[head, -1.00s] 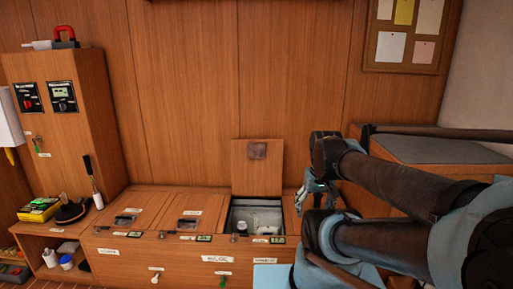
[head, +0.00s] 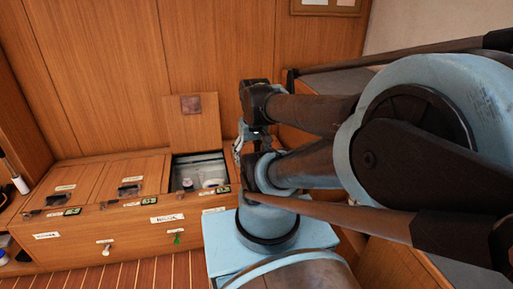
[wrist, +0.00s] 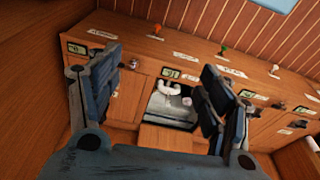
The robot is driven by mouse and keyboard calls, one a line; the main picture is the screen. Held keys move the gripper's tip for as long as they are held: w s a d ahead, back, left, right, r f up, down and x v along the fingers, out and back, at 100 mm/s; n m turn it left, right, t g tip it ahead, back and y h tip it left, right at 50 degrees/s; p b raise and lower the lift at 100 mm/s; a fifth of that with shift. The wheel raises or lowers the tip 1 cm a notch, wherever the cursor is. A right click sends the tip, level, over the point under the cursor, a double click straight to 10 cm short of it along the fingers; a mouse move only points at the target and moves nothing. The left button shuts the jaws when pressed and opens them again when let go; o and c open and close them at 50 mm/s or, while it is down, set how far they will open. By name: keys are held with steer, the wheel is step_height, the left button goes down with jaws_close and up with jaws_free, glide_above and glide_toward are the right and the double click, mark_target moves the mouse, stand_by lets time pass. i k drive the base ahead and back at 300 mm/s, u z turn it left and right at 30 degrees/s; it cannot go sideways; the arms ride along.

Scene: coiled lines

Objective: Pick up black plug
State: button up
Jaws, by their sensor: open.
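I cannot make out a black plug for certain in either view. An open compartment (head: 200,157) in the wooden bench holds a small pale bottle-like item with a dark part (head: 187,184) and white fittings; the compartment also shows in the wrist view (wrist: 171,104), with white pipe-like parts (wrist: 170,87) inside. My gripper (wrist: 160,65) is open and empty, its two dark fingers on either side of that opening in the wrist view. In the head view, my gripper (head: 243,140) is small and partly hidden by my arm, just right of the raised lid.
The raised wooden lid (head: 193,122) stands upright behind the opening. Two closed lids (head: 129,178) lie to its left. A grey-topped cabinet (head: 325,88) stands at right, behind my arm. Striped floor (head: 115,273) lies in front of the bench.

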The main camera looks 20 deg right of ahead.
mark_target(258, 143)
steer(key=k, duration=1)
steer(key=u, duration=0.55)
steer(key=i, duration=1.55)
steer(key=z, duration=2.25)
